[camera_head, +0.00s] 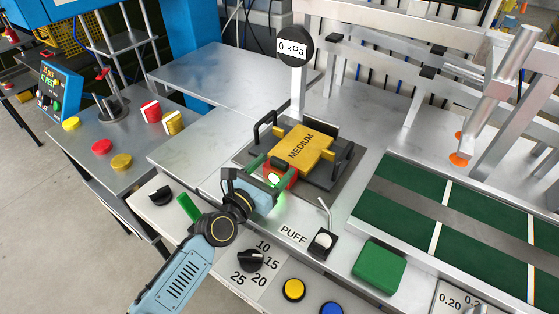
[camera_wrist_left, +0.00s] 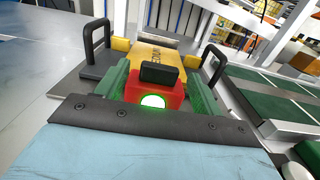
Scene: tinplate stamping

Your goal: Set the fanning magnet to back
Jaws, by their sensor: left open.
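In the left wrist view the red block (camera_wrist_left: 171,96) carries a black knob (camera_wrist_left: 159,73) on top. My left gripper (camera_head: 274,173) is open, its green fingers on either side of the red block. In the left wrist view the fingers (camera_wrist_left: 158,92) flank it; I cannot tell whether they touch it. My right gripper is not in view.
Black handles (camera_head: 265,127) rise from the dark base plate (camera_head: 323,182). A gauge reading 0 kPa (camera_head: 292,48) stands behind. A PUFF switch (camera_head: 322,243), a black dial (camera_head: 251,261) and yellow button (camera_head: 293,289) lie in front. A green belt (camera_head: 400,214) is at right.

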